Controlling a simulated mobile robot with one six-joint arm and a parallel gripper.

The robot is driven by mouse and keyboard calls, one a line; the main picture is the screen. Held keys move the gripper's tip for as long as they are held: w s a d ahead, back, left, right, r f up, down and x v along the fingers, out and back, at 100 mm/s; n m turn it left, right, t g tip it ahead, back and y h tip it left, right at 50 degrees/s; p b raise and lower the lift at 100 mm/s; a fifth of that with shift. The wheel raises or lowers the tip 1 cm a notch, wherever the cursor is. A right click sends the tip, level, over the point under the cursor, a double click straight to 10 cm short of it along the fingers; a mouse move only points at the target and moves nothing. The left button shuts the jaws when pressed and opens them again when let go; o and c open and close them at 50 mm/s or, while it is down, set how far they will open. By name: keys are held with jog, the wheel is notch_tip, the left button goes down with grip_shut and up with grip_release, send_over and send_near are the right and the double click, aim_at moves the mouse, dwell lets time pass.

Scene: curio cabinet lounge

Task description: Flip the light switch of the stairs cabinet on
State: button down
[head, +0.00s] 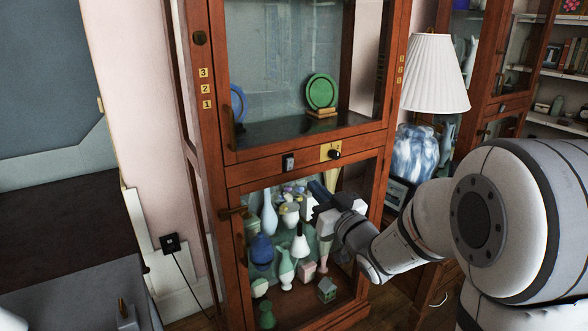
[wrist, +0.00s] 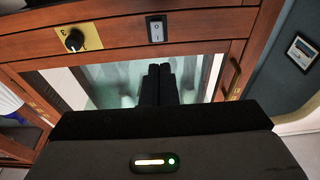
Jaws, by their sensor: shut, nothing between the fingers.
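The light switch (head: 288,162) is a small rocker on a dark plate, set in the wooden rail between the cabinet's upper and lower glass doors. It also shows at the top of the wrist view (wrist: 156,29), upright, with a pale rocker; I cannot tell whether it is on or off. The tall brown wooden cabinet (head: 262,171) fills the middle of the head view. My gripper (head: 319,191) is in front of the lower door, below the rail and apart from the switch. In the wrist view its black fingers (wrist: 159,68) are together and empty, pointing towards the glass.
A black knob (head: 334,154) on a brass plate sits beside the switch. Vases and ornaments stand behind the glass. A white-shaded lamp (head: 434,75) stands right of the cabinet, near my arm.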

aim_at(290, 160)
jog(key=x, duration=0.9)
jog(key=shift+b, duration=0.35)
